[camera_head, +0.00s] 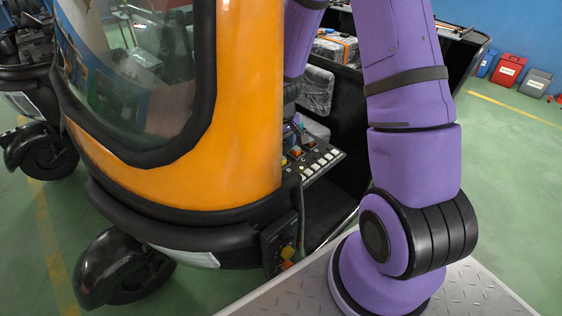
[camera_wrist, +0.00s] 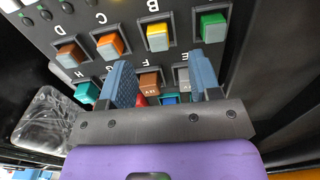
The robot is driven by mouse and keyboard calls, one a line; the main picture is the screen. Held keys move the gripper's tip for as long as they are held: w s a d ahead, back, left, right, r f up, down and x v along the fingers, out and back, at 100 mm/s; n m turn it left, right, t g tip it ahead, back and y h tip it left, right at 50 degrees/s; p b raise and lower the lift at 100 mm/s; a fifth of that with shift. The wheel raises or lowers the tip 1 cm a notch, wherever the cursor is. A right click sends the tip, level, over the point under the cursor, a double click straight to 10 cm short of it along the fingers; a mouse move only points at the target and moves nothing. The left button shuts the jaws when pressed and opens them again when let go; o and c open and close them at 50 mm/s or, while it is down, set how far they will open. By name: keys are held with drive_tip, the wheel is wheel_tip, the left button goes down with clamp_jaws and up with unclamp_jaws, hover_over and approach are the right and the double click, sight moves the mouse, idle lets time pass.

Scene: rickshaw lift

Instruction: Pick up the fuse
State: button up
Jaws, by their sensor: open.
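Several block-shaped fuses sit in a dark lettered panel (camera_wrist: 130,20) in the wrist view, which shows the letters upside down. Brown-orange (camera_wrist: 70,52), orange (camera_wrist: 110,45), yellow (camera_wrist: 158,38) and green (camera_wrist: 211,27) fuses form the upper row. Below are teal (camera_wrist: 87,92), brown (camera_wrist: 149,82) and grey (camera_wrist: 183,77) fuses. My gripper (camera_wrist: 163,78) is open, its blue fingers around the brown and grey ones in the picture; I cannot tell whether it touches either. Red and blue pieces are partly hidden by it. In the head view the panel (camera_head: 316,160) shows, but my gripper is not clearly visible.
The orange rickshaw body (camera_head: 240,100) with its window stands close at left. A plastic-wrapped seat (camera_head: 318,90) is behind the panel. A lower dark box (camera_head: 279,245) with coloured buttons hangs on the rickshaw. Coloured bins (camera_head: 508,70) stand far right; the green floor there is clear.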

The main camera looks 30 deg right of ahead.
sight(283, 158)
drive_tip(key=shift+d+f, duration=0.15)
drive_tip(key=shift+f, duration=2.6)
drive_tip(key=c, duration=1)
